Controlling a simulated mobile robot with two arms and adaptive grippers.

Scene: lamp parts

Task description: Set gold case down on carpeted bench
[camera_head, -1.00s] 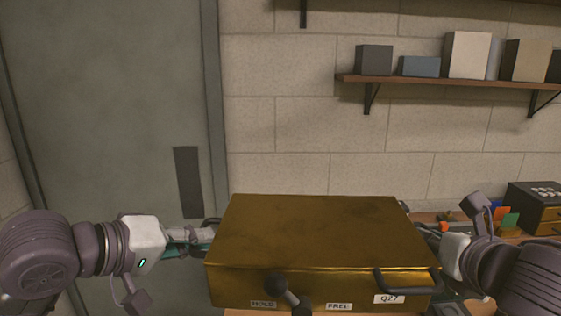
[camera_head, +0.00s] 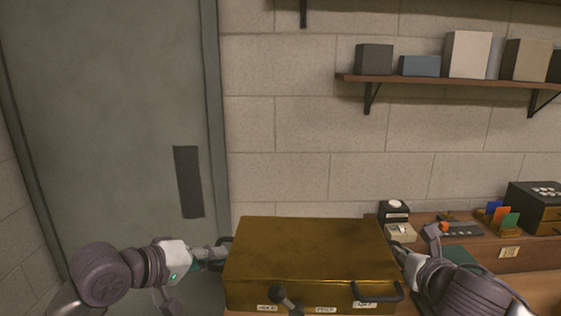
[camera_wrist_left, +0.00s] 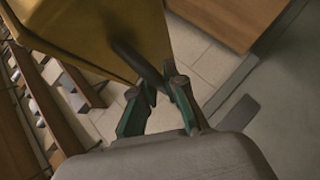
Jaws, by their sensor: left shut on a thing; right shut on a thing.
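The gold case (camera_head: 310,250) is a wide box in the lower middle of the head view, its lid facing up. Its front has labels, a dark lever and a dark handle. My left gripper (camera_head: 222,257) is at its left side, shut on the side handle; the left wrist view shows the fingers (camera_wrist_left: 158,98) around the dark handle bar, with the gold side (camera_wrist_left: 95,35) above. My right gripper (camera_head: 403,252) is at the case's right side and shut on it, its fingertips mostly hidden. I cannot clearly tell the carpeted bench or whether the case touches a surface.
A wooden desk (camera_head: 460,235) at the right bears a small dark box (camera_head: 394,211), coloured cards (camera_head: 503,215) and a drawer unit (camera_head: 538,203). A wall shelf (camera_head: 440,80) holds several boxes. A grey door (camera_head: 100,110) stands at the left behind my left arm.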

